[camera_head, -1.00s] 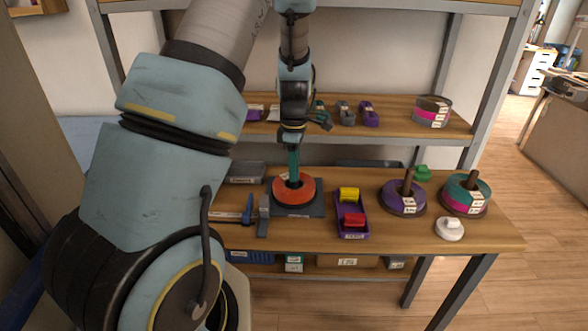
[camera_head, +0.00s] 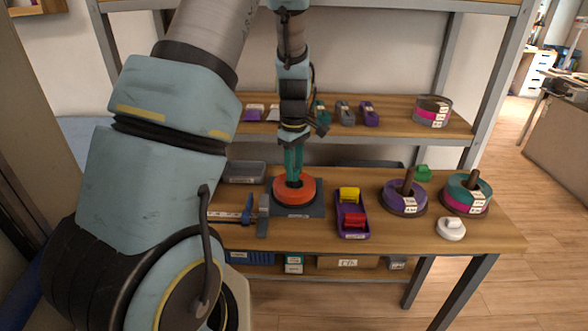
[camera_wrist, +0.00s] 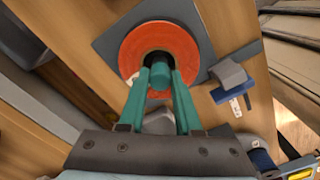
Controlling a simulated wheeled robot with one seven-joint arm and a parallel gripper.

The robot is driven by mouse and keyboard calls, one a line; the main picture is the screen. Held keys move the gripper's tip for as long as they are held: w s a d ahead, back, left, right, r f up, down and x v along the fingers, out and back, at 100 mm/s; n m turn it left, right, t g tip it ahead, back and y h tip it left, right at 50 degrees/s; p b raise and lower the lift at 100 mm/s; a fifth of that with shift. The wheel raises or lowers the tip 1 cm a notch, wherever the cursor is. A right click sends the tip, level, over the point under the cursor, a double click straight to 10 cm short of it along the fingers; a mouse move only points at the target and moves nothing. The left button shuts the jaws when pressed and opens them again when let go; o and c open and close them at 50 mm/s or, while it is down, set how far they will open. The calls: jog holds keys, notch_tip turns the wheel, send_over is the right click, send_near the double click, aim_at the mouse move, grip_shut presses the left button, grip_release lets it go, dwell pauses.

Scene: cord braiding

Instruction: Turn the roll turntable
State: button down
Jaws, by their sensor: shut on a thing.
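The roll turntable shows as a dark grey square base (camera_head: 314,210) on the bench with an orange-red roll (camera_head: 307,192) lying flat on it. In the wrist view the orange roll (camera_wrist: 203,53) has a dark centre hole with a teal-green round post (camera_wrist: 160,74) in it. My gripper (camera_head: 294,178) points down from above at the roll's centre. In the wrist view its two green fingers (camera_wrist: 160,88) are shut on the post, one on each side. The lower part of the post is hidden in the hole.
A grey block with a blue-handled tool (camera_head: 249,208) stands left of the turntable. A purple tray (camera_head: 345,228) with yellow and red pieces is at its right. Spools on posts (camera_head: 404,198) and a white knob (camera_head: 451,229) stand farther right. A shelf (camera_head: 400,128) runs behind.

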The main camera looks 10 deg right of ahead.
jog(key=shift+m+b, duration=0.35)
jog(key=shift+m, duration=3.95)
jog(key=shift+m+b, duration=0.35)
jog(key=shift+m, duration=3.35)
jog(key=shift+m, duration=0.5)
jog(key=c, duration=0.6)
grip_release()
